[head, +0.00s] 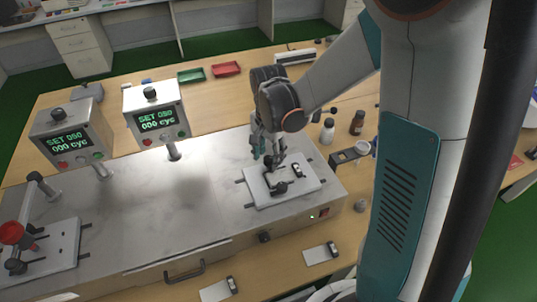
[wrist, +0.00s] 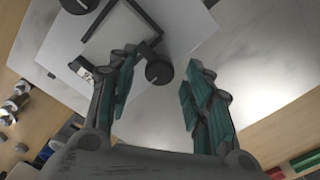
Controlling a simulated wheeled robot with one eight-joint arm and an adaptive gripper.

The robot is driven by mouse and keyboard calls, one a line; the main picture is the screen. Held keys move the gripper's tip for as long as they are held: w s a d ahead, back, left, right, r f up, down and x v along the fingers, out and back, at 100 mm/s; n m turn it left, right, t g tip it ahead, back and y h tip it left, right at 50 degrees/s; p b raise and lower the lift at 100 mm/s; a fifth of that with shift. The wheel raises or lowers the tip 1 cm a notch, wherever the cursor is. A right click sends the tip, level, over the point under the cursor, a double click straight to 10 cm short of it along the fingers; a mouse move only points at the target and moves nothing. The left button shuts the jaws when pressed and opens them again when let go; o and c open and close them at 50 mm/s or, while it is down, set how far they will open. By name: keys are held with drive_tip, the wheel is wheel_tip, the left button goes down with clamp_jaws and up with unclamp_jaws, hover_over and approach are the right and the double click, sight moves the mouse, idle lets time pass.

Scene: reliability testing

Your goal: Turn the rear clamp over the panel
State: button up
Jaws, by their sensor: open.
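A white fixture plate (head: 256,192) lies on the right part of the metal bench top, under my gripper (head: 270,157). A panel in a dark frame sits on it, seen in the wrist view as a pale panel (wrist: 118,30). The front clamp's black knob (head: 280,187) is at the near side. The rear clamp, largely hidden by my fingers in the head view, shows its round black knob (wrist: 158,72) in the wrist view. My gripper (wrist: 163,66) is open, its teal fingers on either side of this knob, with no clear contact. Another dark knob (wrist: 78,5) is at the top left.
Two control boxes (head: 157,118) on posts, with green displays, stand left of the plate. A second fixture with a red part (head: 12,232) is at far left. Bottles (head: 327,131) and a dark bracket (head: 347,156) stand to the right. The metal top (head: 150,215) between fixtures is clear.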

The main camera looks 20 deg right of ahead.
sight(269, 158)
wheel_tip(269, 158, up, 12)
drive_tip(key=shift+f, duration=0.2)
drive_tip(key=shift+r, duration=0.1)
idle(0.5)
drive_tip(key=s+r+n+t, duration=0.2)
drive_tip(key=s+n+t, duration=0.1)
drive_tip(key=s+n, duration=0.2)
drive_tip(key=s+r+n+t, duration=0.2)
drive_tip(key=s+n+t, duration=0.2)
drive_tip(key=s, duration=0.6)
drive_tip(key=shift+s+a+r+n, duration=0.15)
drive_tip(key=shift+a+r+n, duration=0.15)
drive_tip(key=shift+n, duration=0.9)
drive_tip(key=shift+a+f, duration=0.1)
